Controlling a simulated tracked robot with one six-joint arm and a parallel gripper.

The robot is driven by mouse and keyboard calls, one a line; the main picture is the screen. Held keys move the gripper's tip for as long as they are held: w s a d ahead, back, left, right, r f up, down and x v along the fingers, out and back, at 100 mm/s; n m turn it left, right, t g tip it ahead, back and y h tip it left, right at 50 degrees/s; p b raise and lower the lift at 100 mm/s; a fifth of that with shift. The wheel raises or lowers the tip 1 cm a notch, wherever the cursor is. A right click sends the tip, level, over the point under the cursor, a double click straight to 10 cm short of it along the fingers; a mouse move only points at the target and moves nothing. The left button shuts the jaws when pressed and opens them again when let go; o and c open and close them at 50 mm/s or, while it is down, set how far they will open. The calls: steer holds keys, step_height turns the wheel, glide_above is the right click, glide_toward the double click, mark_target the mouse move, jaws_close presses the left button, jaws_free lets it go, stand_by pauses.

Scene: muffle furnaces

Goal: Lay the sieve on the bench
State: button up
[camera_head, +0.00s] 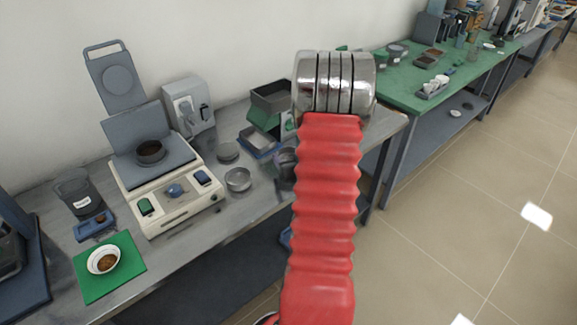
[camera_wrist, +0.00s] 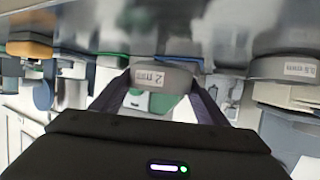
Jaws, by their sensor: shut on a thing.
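In the wrist view a grey round sieve (camera_wrist: 160,76) with a white label, apparently reading 2 mm, sits between the two dark fingers of my gripper (camera_wrist: 161,85). The gripper is shut on it. The wrist picture looks upside down, with the grey bench top (camera_wrist: 110,38) along its upper part. The sieve is close to that surface; I cannot tell whether it touches. In the head view the grey bench (camera_head: 235,207) runs along the wall. My red arm hides the gripper there.
A second labelled sieve (camera_wrist: 283,67) stands to the right in the wrist view. On the bench are a cream machine (camera_head: 165,208) with a dark pan, a metal bowl (camera_head: 238,180), a green mat (camera_head: 123,281) with a white dish, and a grey box (camera_head: 188,105). A green-topped bench (camera_head: 405,92) stands beyond.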

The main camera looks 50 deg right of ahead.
steer(key=shift+f, duration=1.75)
steer(key=o, duration=1.5)
steer(key=shift+f, duration=0.1)
steer(key=shift+o, duration=0.2)
steer(key=v, duration=1.1)
steer(key=shift+s+a+r, duration=0.25)
steer(key=shift+s+a, duration=0.1)
